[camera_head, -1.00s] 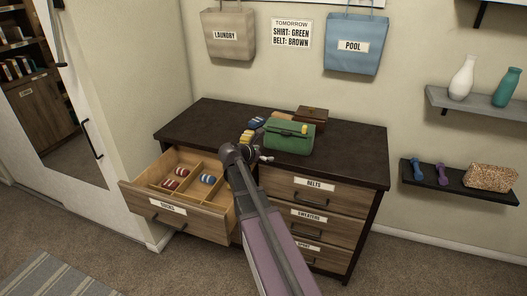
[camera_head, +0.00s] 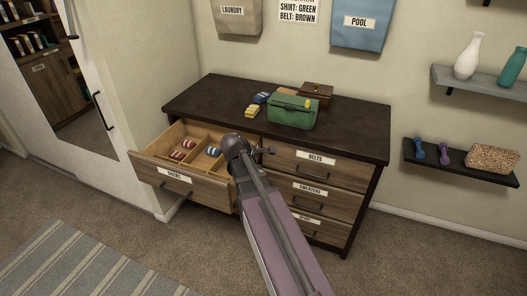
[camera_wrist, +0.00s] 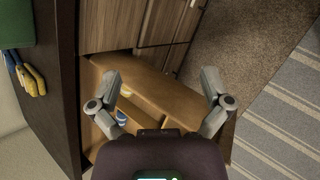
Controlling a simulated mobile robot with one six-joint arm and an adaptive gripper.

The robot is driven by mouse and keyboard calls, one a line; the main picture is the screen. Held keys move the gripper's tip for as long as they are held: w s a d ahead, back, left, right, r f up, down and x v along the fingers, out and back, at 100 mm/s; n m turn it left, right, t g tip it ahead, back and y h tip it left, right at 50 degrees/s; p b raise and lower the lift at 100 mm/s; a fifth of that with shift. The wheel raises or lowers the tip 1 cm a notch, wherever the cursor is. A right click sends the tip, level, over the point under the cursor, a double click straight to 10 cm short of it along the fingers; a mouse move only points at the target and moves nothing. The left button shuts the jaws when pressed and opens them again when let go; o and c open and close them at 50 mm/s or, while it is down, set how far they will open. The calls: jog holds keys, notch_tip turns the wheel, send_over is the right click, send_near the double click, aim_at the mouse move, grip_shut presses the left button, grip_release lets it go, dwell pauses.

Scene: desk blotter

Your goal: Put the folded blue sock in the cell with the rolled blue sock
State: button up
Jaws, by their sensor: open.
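The folded blue sock (camera_head: 262,97) lies on the dark dresser top, behind a folded yellow sock (camera_head: 252,111) and left of a green bag (camera_head: 292,112). The rolled blue sock (camera_head: 213,151), with white bands, sits in a cell of the open SOCKS drawer (camera_head: 172,182); a blue and white piece of it shows in the wrist view (camera_wrist: 122,117).
Rolled red socks (camera_head: 188,144) occupy other drawer cells, split by wooden dividers. A brown box (camera_head: 317,91) stands behind the green bag. The right part of the dresser top (camera_head: 355,125) is clear. Closed drawers lie below the BELTS drawer (camera_head: 315,160).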

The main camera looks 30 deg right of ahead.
jog(key=s+a+f+m+g+y, duration=0.1)
jog(key=s+a+f+m+y, duration=0.1)
jog(key=s+a+m, duration=0.3)
jog(key=s+a+f+m+g+y, duration=0.1)
jog(key=s+a+m+y, duration=0.4)
jog(key=a, duration=0.8)
jog(key=shift+s+a+f+m+y, duration=0.35)
jog(key=shift+s+f+m, duration=0.3)
jog(key=shift+s, duration=0.55)
